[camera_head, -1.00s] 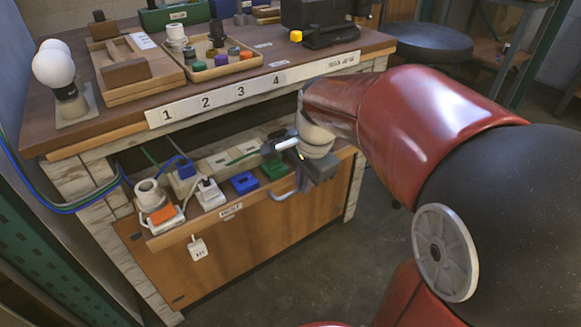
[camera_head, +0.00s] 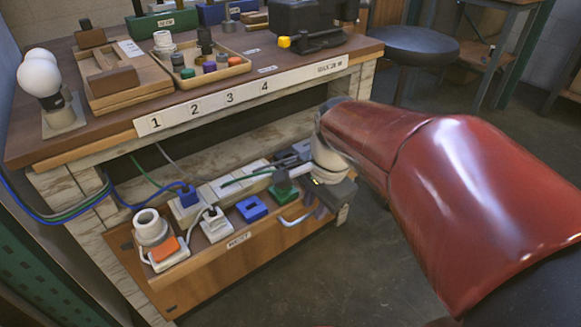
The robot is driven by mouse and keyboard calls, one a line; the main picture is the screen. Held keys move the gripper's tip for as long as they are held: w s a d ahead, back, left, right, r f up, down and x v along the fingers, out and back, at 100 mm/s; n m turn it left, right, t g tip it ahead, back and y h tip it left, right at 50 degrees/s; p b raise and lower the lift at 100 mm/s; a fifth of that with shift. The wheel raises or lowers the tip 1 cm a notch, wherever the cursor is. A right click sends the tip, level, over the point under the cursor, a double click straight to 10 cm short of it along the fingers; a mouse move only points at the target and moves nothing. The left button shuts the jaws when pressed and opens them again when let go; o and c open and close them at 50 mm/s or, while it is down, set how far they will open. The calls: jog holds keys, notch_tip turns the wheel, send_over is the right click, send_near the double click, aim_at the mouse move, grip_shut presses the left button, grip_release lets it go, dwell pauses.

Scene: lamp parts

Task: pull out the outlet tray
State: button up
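The outlet tray (camera_head: 205,268) is a wooden shelf under the workbench, with its front face and a paper label toward me. It sits out past the bench's front edge. My gripper (camera_head: 308,190) is at the tray's right end, close behind and right of the handle. Its fingers are dark, small and partly mixed with the plugs behind, so I cannot tell whether they touch the handle or how far apart they are.
The tray carries a power strip (camera_head: 232,183), a white socket (camera_head: 152,228), an orange switch (camera_head: 165,248), a blue block (camera_head: 252,208) and a green plug (camera_head: 283,186). Cables run in from the left. A stool (camera_head: 402,46) stands behind at right. Floor at front right is clear.

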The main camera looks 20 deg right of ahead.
jog(key=shift+o, duration=0.9)
notch_tip(320, 180, up, 8)
jog(key=s+p, duration=0.1)
jog(key=shift+s+d+f, duration=0.15)
jog(key=shift+s+d, duration=0.05)
jog(key=shift+d, duration=0.05)
jog(key=s+a+f+n+t, duration=0.1)
jog(key=s+a+n, duration=0.1)
jog(key=n, duration=0.5)
jog(key=s+a+f+n+t+p, duration=0.1)
jog(key=s+a+n+t, duration=0.1)
jog(key=s+n, duration=0.2)
jog(key=n, duration=0.3)
jog(key=shift+s+a+f+t+h, duration=0.3)
jog(key=shift+s+a+f+h, duration=0.05)
jog(key=shift+s+a+h, duration=0.05)
